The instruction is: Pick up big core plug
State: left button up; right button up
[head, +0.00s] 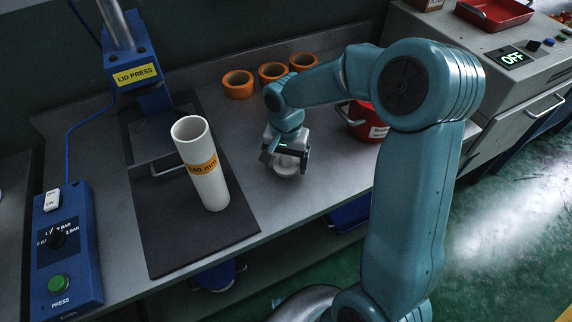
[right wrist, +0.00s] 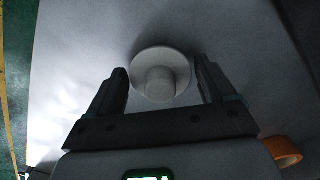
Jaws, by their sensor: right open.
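The big core plug (right wrist: 160,82) is a white disc with a raised round hub, lying on the grey bench top. In the head view the plug (head: 284,168) shows partly, under my right gripper (head: 287,158). In the right wrist view my right gripper (right wrist: 162,88) is open, with one dark finger on each side of the plug's hub. I cannot tell whether the fingers touch it. My left gripper is in neither view.
A white tube (head: 207,190) with an orange label stands on the dark mat (head: 160,248) before the blue lid press (head: 137,62). Orange rings (head: 238,84) lie at the back. A blue control box (head: 68,268) is at left.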

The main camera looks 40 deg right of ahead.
jog(key=c, duration=0.8)
jog(key=shift+r, duration=0.1)
jog(key=shift+c, duration=0.2)
